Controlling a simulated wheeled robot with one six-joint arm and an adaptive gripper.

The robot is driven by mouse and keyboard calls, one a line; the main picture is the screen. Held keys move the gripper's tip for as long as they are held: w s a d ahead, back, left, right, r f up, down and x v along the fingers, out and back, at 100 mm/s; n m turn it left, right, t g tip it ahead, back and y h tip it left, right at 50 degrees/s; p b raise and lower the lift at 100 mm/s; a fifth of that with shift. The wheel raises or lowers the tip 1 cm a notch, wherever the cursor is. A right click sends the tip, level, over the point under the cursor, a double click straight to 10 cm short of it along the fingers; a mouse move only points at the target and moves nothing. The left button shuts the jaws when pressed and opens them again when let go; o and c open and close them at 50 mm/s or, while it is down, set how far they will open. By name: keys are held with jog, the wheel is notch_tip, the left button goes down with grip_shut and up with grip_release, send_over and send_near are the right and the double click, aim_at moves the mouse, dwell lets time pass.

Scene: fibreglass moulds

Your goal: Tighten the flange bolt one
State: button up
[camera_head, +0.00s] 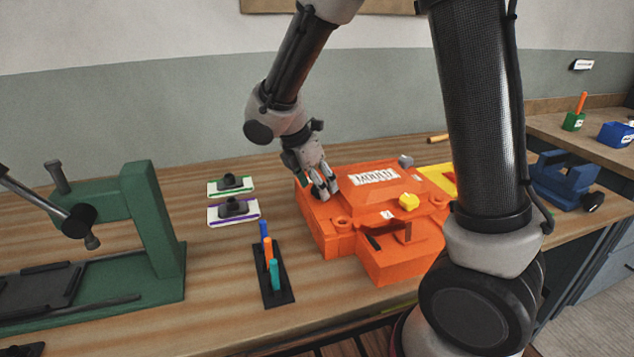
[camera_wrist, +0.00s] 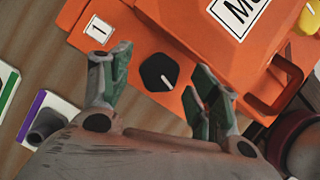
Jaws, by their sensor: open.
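The orange mould (camera_head: 365,225) with a "MOULD" label sits on the wooden bench. In the wrist view, a black hexagonal flange bolt (camera_wrist: 158,72) with a white pointer line stands on the orange flange (camera_wrist: 135,50), near a white tag marked 1 (camera_wrist: 99,29). My gripper (camera_head: 322,188) is low over the mould's left corner in the head view. In the wrist view my gripper (camera_wrist: 160,75) is open, its green-padded fingers on either side of the black bolt and apart from it. The head view does not show this bolt clearly behind the fingers.
A yellow bolt (camera_head: 409,202) and a grey bolt (camera_head: 405,161) stand elsewhere on the mould. To the left are two pads with black handles (camera_head: 232,208), a dark rack of coloured sticks (camera_head: 272,270) and a green press (camera_head: 150,220). A blue vise (camera_head: 565,180) is at right.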

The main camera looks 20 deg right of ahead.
jog(key=shift+c, duration=0.2)
jog(key=c, duration=1)
jog(key=shift+o, duration=0.2)
jog(key=shift+w+m, duration=0.1)
jog(key=shift+m, duration=0.3)
jog(key=m, duration=0.2)
jog(key=m+g, duration=0.2)
jog(key=m, duration=0.1)
jog(key=shift+w+m, duration=0.25)
jog(key=shift+m, duration=0.05)
jog(key=m+g, duration=0.1)
jog(key=m, duration=0.2)
jog(key=shift+w+m+g, duration=0.1)
jog(key=shift+m+g, duration=0.2)
jog(key=shift+w+d+m+g+y, duration=0.1)
jog(key=shift+m+g+y, duration=0.2)
jog(key=shift+m, duration=0.65)
jog(key=shift+d+m+g+y, duration=0.1)
jog(key=shift+m+g+y, duration=0.2)
jog(key=shift+m, duration=0.65)
